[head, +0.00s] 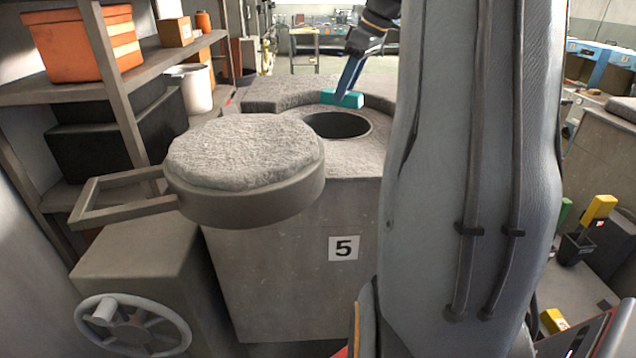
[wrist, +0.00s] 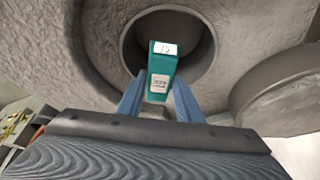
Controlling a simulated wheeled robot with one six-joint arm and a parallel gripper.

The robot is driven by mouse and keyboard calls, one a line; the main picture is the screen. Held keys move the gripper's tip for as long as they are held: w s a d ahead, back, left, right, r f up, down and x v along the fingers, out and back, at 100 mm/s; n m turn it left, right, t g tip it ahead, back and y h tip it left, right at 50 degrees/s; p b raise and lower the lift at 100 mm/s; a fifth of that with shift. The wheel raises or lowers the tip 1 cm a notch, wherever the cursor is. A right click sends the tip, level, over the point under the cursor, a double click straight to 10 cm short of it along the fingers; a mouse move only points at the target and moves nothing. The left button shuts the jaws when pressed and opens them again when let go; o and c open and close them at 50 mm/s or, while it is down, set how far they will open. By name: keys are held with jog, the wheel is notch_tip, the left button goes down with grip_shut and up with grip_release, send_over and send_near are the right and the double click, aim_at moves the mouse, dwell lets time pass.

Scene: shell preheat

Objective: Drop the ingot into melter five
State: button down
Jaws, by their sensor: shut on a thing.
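The ingot is a teal block (head: 342,98) with pale labels; in the wrist view the ingot (wrist: 162,72) sits between my two blue fingers. My gripper (head: 345,92) is shut on it and holds it by the far rim of the round opening in the head view. Melter five (head: 290,270) is a grey block with a "5" plate and a rough top. Its dark round mouth (head: 338,125) is uncovered; in the wrist view the mouth (wrist: 195,45) lies behind the ingot. The ingot's height above the rim is hard to tell.
The melter's thick round lid (head: 245,165) is swung aside to the left of the mouth. A handwheel (head: 132,325) stands below it. Shelves with an orange bin (head: 85,45) and a white bucket (head: 190,88) line the left. My arm covers the right centre.

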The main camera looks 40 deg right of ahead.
notch_tip(320, 180, down, 6)
jog(key=b, duration=0.4)
jog(key=shift+r, duration=0.1)
jog(key=c, duration=1.2)
grip_release()
jog(key=shift+s, duration=0.1)
jog(key=b+v, duration=0.2)
jog(key=v, duration=0.4)
jog(key=shift+s+d+r, duration=0.1)
jog(key=shift+s+r, duration=0.05)
jog(key=shift+r, duration=0.25)
jog(key=shift+s+r+b, duration=0.15)
jog(key=shift+r+b, duration=0.15)
jog(key=shift+r, duration=0.15)
